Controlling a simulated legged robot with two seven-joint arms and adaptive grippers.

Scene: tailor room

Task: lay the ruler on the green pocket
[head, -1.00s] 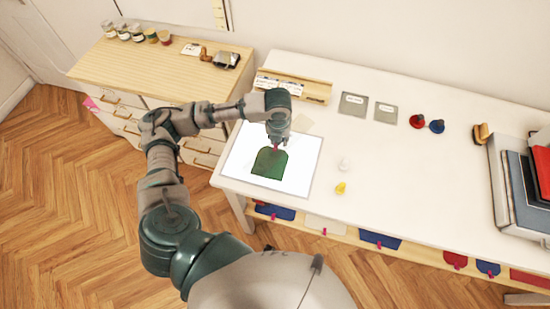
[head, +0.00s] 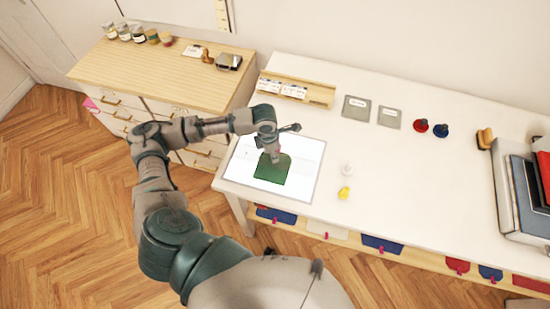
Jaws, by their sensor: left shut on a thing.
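The green pocket (head: 271,174) lies flat on the bright white panel (head: 302,188) near the table's left end. My left gripper (head: 275,159) points down over the pocket's upper edge, with its fingers shut. It hides part of that edge. The ruler is hard to make out. A faint pale strip, probably a clear ruler, crosses the panel at the fingertips. I cannot tell whether it touches the pocket. My right gripper is not in view.
A wooden holder with white cards (head: 295,91) stands behind the panel. Two grey plates (head: 356,107) lie right of it. A white piece (head: 347,169) and a yellow piece (head: 344,193) stand beside the panel. The table's middle is clear.

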